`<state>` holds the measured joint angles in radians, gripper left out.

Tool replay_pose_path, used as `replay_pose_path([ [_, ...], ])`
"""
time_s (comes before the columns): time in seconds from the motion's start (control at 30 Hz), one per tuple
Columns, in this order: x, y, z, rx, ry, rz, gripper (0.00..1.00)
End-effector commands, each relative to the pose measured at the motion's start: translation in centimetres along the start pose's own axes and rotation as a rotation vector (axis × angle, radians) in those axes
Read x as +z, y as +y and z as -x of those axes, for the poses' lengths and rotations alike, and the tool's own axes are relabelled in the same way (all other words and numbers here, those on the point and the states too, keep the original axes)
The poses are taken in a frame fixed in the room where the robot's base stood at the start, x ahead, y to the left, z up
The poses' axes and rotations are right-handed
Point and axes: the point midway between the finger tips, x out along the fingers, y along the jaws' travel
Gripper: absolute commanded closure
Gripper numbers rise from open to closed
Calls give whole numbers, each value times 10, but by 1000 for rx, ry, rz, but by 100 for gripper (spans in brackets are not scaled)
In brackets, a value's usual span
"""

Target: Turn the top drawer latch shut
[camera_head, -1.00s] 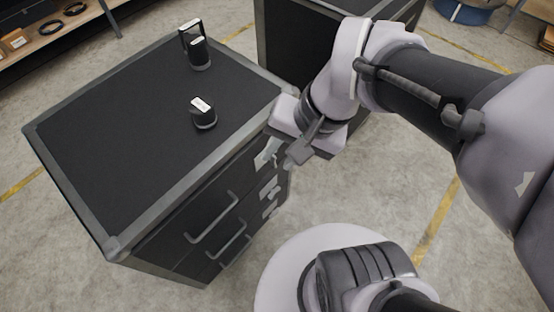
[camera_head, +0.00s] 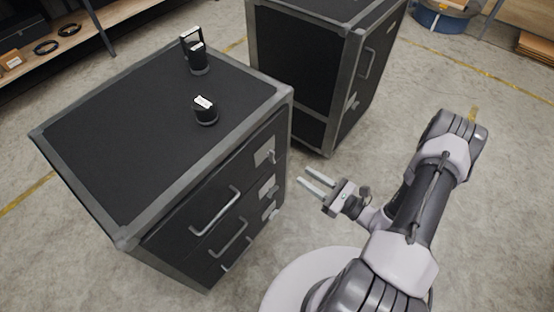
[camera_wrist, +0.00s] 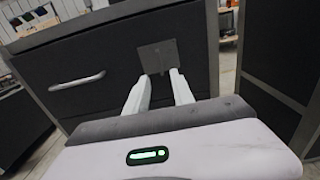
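The black drawer cabinet (camera_head: 90,215) stands at the left with its drawer front facing me. The top drawer latch (camera_head: 266,153) is a small grey lever on a plate near the right end of the top drawer. In the wrist view a grey latch plate (camera_wrist: 157,56) shows just beyond my fingertips; the fingers may hide its lever. The top drawer handle (camera_head: 215,211) is a grey bar left of the latch. My gripper (camera_head: 303,176) is open and empty, with its two fingers apart, pointing at the drawer front from the right. I see no contact.
Lower latch plates (camera_head: 268,187) sit below the top one. Two small black items (camera_head: 204,110) (camera_head: 195,55) stand on the cabinet top. A second black cabinet (camera_head: 300,70) stands behind, to the right. Open floor (camera_head: 490,180) lies at the right.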

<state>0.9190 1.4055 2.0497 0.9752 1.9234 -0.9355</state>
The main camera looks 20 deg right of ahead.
Motion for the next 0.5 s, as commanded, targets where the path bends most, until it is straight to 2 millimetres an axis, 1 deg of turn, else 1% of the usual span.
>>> replay_pose_path([
  [0.03,-4,2,-16,9,0,1,71],
  [0.1,-4,3,-38,10,0,1,71],
  [0.2,-4,3,-68,11,0,2,71],
  [0.3,-3,3,-92,8,0,3,71],
  [0.4,-2,2,-108,7,0,2,71],
  [0.5,-1,2,-118,6,0,2,71],
])
